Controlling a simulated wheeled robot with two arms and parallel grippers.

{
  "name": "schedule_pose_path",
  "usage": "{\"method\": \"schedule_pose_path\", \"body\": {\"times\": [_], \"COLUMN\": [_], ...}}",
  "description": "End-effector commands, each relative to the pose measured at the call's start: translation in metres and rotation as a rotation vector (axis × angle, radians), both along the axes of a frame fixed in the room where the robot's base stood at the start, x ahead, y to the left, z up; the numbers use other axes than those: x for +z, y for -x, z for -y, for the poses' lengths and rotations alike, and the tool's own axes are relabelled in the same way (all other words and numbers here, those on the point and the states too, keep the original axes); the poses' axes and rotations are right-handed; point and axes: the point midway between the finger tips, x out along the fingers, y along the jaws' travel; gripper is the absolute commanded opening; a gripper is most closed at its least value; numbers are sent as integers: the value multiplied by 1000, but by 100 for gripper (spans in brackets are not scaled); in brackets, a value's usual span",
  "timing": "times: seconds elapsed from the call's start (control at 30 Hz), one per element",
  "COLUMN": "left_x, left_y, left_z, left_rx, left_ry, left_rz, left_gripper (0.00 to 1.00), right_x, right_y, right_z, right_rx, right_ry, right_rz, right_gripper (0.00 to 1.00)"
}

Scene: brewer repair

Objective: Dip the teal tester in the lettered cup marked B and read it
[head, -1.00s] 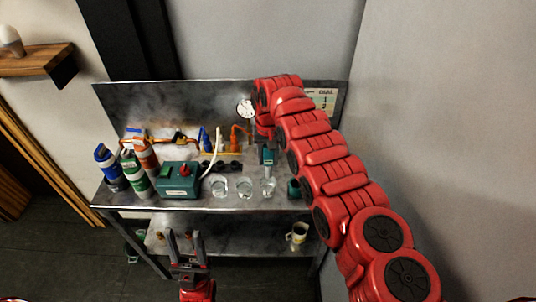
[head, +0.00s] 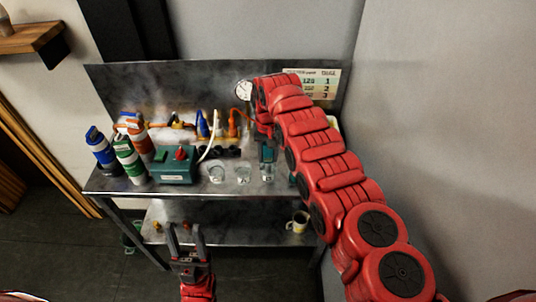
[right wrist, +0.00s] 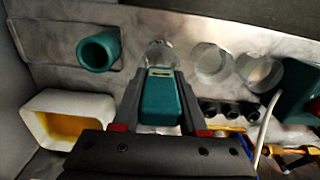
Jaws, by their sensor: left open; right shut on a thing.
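The teal tester (right wrist: 160,98) is held upright in my right gripper (right wrist: 160,125), its lower end at the rightmost glass cup (head: 267,173). That cup also shows beyond the tester in the right wrist view (right wrist: 160,52). The tester (head: 267,152) overlaps the cup's rim in the head view; how deep it reaches is unclear. A middle cup (head: 243,175) and a left cup (head: 216,174) stand beside it. No letters on the cups are readable, and the tester's reading is not legible. My left gripper (head: 185,232) is open and empty, in front of the bench.
A teal box with a red knob (head: 174,165) and several bottles (head: 127,160) stand at left. A hollow teal cylinder (right wrist: 98,50) and a white tray with yellow contents (right wrist: 40,103) lie near the tester. A chart (head: 318,80) hangs behind. A mug (head: 298,221) sits on the lower shelf.

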Motion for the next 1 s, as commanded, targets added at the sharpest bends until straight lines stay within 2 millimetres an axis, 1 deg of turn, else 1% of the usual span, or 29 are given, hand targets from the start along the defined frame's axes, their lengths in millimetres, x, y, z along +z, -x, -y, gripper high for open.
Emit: {"method": "schedule_pose_path", "body": {"times": [0.83,1.0], "left_x": [3,7], "left_y": [0,0], "left_z": [0,0], "left_rx": [0,0], "left_ry": [0,0], "left_rz": [0,0], "left_gripper": [50,50], "right_x": [1,5], "right_y": [0,0], "right_z": [0,0], "right_rx": [0,0], "right_ry": [0,0], "right_rz": [1,1], "right_gripper": [0,0]}}
